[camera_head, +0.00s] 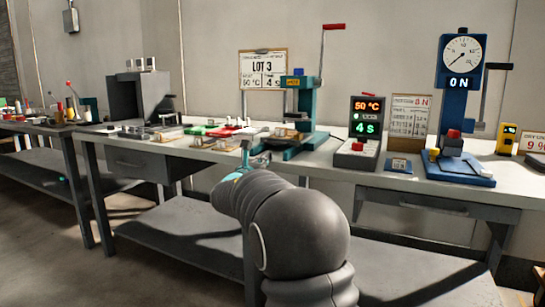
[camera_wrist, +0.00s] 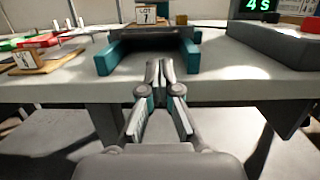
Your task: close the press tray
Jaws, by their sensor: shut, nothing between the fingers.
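The teal press (camera_head: 301,110) with a red-tipped lever stands on the bench, left of the red-digit timer box. In the wrist view its teal base shows as two rails (camera_wrist: 105,62) with a dark gap between them. A grey tray plate (camera_wrist: 150,34) lies across the back of the rails, with a small "LOT" card (camera_wrist: 146,14) and a small tan block on it. How far out the tray stands is hard to tell. My gripper (camera_wrist: 160,68) is shut and empty, just in front of the gap between the rails. In the head view my arm partly hides it.
The timer box (camera_head: 357,146) stands right of the press, its grey side near in the wrist view (camera_wrist: 275,45). A blue gauge press (camera_head: 459,120) is further right. Green and red trays (camera_head: 215,130) lie to the left. The bench's front edge runs below my fingers.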

